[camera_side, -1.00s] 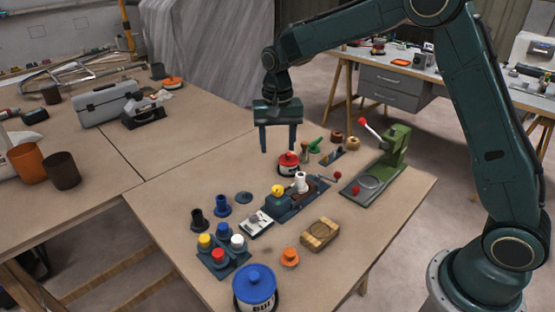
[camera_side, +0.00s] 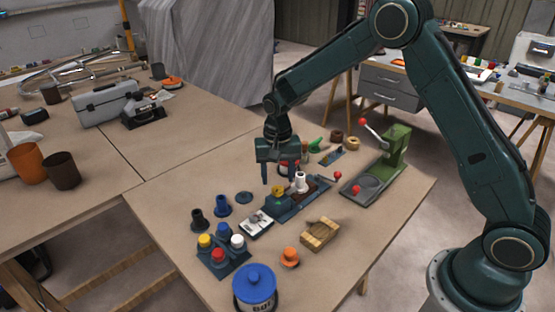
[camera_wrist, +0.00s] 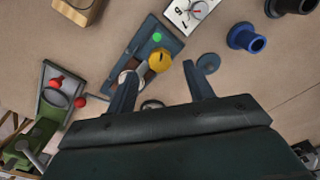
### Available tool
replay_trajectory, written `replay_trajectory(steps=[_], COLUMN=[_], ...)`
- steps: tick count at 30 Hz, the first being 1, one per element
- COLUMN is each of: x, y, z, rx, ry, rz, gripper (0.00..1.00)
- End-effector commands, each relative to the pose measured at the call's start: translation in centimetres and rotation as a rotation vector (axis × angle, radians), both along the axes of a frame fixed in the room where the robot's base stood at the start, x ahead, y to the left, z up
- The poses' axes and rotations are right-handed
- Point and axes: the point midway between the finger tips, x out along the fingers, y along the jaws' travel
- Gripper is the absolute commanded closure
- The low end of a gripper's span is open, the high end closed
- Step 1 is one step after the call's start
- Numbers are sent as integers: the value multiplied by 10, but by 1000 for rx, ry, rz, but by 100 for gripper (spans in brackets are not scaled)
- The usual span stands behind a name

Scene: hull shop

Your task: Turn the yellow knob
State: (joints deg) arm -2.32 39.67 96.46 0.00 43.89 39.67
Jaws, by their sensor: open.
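The yellow knob (camera_side: 278,192) sits on a blue-grey fixture (camera_side: 290,208) near the middle of the front table. It also shows in the wrist view (camera_wrist: 160,61), beside a green round spot on the same fixture (camera_wrist: 145,40). My gripper (camera_side: 278,182) points down, open and empty, just above the knob. In the wrist view the knob lies between and slightly beyond the two fingertips (camera_wrist: 159,70). A gap seems to remain between fingers and knob, but contact is hard to judge.
A white spool-like part (camera_side: 301,183) stands on the fixture close to my right finger. A white dial box (camera_side: 256,223), a wooden block (camera_side: 320,233) and a green lever press (camera_side: 393,150) are nearby. A red-topped can is mostly hidden behind my gripper.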

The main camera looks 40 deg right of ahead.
Motion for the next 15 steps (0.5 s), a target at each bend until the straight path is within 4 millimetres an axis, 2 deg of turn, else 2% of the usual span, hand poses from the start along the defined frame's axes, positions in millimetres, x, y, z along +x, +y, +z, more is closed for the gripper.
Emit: replay_trajectory(steps=[6,15], x=[0,0], y=[0,0], z=[-26,-37], rx=[0,-1], ry=[1,-1], rz=[0,0], gripper=[48,48])
